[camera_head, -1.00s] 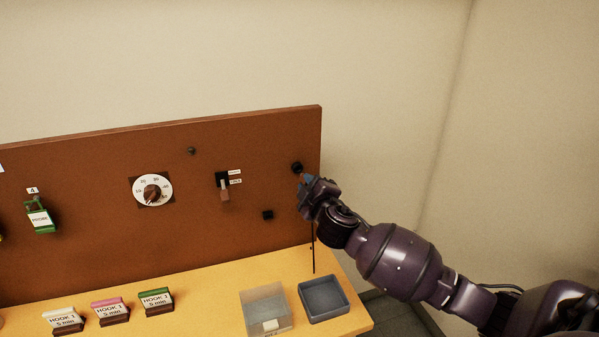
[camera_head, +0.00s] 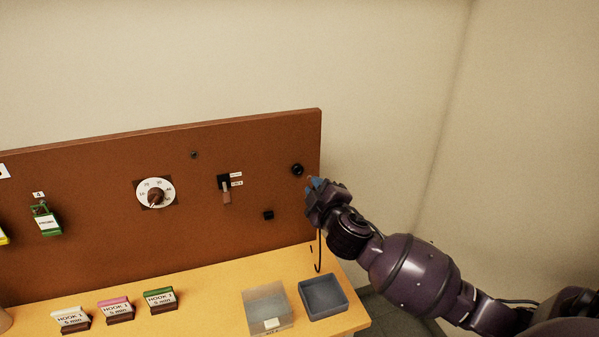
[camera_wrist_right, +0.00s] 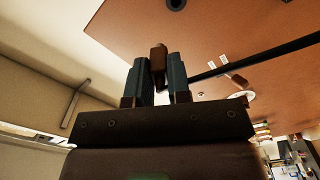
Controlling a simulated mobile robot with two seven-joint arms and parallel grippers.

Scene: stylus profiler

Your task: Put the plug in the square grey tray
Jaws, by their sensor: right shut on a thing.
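My right gripper (camera_head: 313,186) is at the right edge of the brown board, just right of the round black socket (camera_head: 297,170) and apart from it. In the right wrist view its two fingers (camera_wrist_right: 158,78) are shut on the plug (camera_wrist_right: 158,58), a small brown piece sticking up between them. In the head view the plug is hidden by the gripper. A black cable (camera_wrist_right: 255,60) runs off to the right in the wrist view and hangs below the gripper in the head view. The square grey tray (camera_head: 323,296) stands empty on the table below the gripper. My left gripper is out of view.
A clear bin (camera_head: 262,300) with a white label stands left of the tray. The board (camera_head: 100,200) carries a dial (camera_head: 155,194), a lever switch (camera_head: 226,190) and a green padlock (camera_head: 46,222). Several label blocks stand at the left. The table's right edge is near the tray.

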